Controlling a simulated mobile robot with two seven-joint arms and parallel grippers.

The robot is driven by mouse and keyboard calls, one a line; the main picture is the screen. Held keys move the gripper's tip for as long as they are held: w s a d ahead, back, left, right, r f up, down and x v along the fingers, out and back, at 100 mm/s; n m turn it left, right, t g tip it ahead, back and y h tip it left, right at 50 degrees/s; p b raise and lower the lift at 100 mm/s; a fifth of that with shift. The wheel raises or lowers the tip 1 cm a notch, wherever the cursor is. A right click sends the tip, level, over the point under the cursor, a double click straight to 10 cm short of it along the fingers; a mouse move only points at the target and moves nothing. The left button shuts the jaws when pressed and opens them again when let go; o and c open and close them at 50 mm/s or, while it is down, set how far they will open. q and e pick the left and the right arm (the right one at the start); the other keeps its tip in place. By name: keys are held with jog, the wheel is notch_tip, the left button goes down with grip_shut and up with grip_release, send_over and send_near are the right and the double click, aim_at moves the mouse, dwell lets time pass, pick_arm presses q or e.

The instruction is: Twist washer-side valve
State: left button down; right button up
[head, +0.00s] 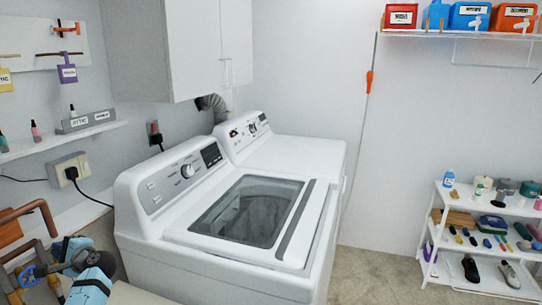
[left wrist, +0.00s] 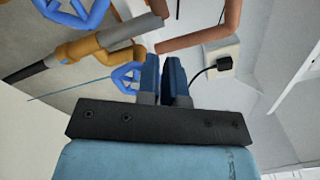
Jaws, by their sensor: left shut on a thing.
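A blue valve wheel (head: 28,275) sits on the copper pipework at the lower left of the head view, left of the washer (head: 228,222). My left gripper (head: 62,256) is right beside it. In the left wrist view, the two blue fingers of my left gripper (left wrist: 163,75) are close together, and a blue valve wheel (left wrist: 127,77) meets the left finger. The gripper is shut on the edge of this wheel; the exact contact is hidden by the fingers. A second blue valve handle (left wrist: 75,12) shows at the top left of the wrist view. My right gripper is not in view.
Copper pipes (head: 28,214) rise close around the left gripper. A wall outlet with a black plug (head: 70,172) is above them. A dryer (head: 290,155) stands behind the washer. A white shelf rack (head: 437,215) is at the right, with open floor before it.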

pick_arm(q)
jog(key=shift+a+r, duration=0.3)
jog(key=shift+a, duration=0.15)
jog(key=shift+s+f, duration=0.15)
dwell(0.3)
jog(key=shift+s+a+f, duration=0.1)
jog(key=shift+s+f, duration=0.15)
jog(key=shift+f, duration=0.4)
jog(key=shift+s+a+f, duration=0.1)
jog(key=shift+s+f, duration=0.15)
jog(key=shift+f, duration=0.4)
jog(key=shift+s+a+f, duration=0.1)
jog(key=shift+s+f, duration=0.15)
jog(key=shift+f, duration=0.4)
jog(key=shift+s, duration=0.1)
jog(key=shift+s+p+v, duration=0.2)
jog(key=shift+p+v, duration=1)
jog(key=shift+v, duration=1.65)
